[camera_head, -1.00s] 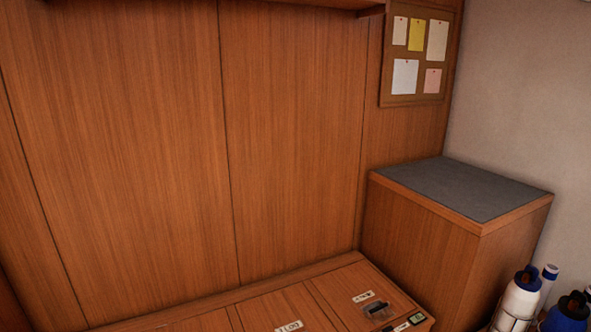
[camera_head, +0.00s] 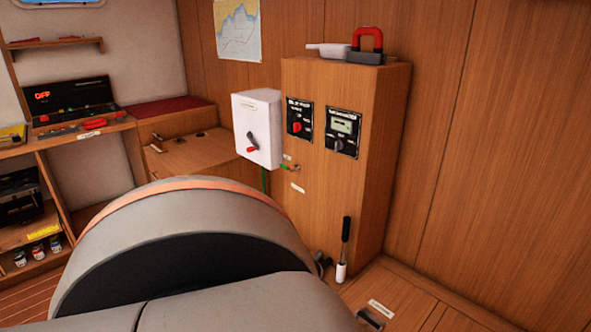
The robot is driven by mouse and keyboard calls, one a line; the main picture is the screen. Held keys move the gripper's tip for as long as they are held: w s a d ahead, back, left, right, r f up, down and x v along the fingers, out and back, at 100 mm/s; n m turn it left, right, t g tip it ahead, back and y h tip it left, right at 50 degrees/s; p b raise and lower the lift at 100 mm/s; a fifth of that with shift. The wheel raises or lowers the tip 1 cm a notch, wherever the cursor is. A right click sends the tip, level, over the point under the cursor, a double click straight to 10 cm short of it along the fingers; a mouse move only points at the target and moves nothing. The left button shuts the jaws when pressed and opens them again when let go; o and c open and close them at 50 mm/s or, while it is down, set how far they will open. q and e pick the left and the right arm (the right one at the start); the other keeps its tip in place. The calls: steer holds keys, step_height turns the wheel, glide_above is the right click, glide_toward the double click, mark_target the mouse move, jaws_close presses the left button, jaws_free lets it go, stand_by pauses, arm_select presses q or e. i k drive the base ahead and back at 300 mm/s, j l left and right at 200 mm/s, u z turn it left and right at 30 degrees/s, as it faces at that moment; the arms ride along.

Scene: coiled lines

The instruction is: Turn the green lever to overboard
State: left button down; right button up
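Neither of my grippers is in view. A large grey rounded part of my own body fills the lower left foreground and hides what is behind it.
A black-handled pump lever (camera_head: 345,235) stands below. A red-handled object (camera_head: 368,42) lies on top. Shelves stand at left.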

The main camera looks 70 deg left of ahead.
mark_target(286, 167)
steer(key=k+l+u, duration=0.15)
steer(key=u, duration=2.15)
